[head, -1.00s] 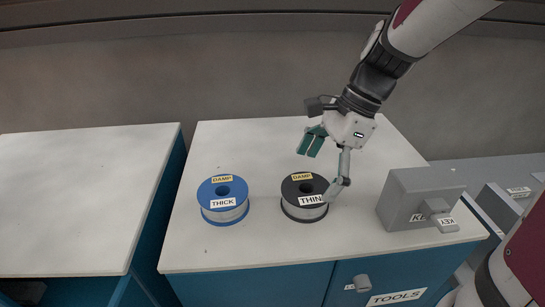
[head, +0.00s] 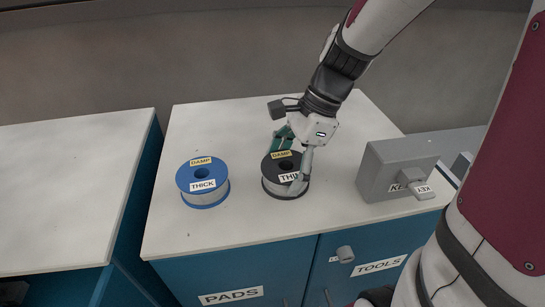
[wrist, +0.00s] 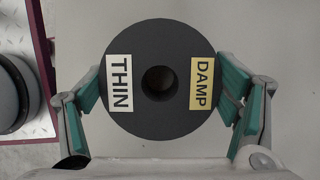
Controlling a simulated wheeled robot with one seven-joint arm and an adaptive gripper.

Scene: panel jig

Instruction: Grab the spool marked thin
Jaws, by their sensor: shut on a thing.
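The black spool (head: 285,174) stands on the white worktop (head: 240,130), with a white label THIN and a yellow label DAMP on its top. My gripper (head: 291,161) is around it, one finger at the back and one at the front. In the wrist view the spool (wrist: 159,118) lies between both green-padded fingers (wrist: 162,98), shut on its sides. I cannot tell any gap between the spool and the worktop.
A grey box (head: 385,167) with a KEY tag stands to the right on the worktop. A second white-topped bench (head: 70,190) is at the left, across a gap.

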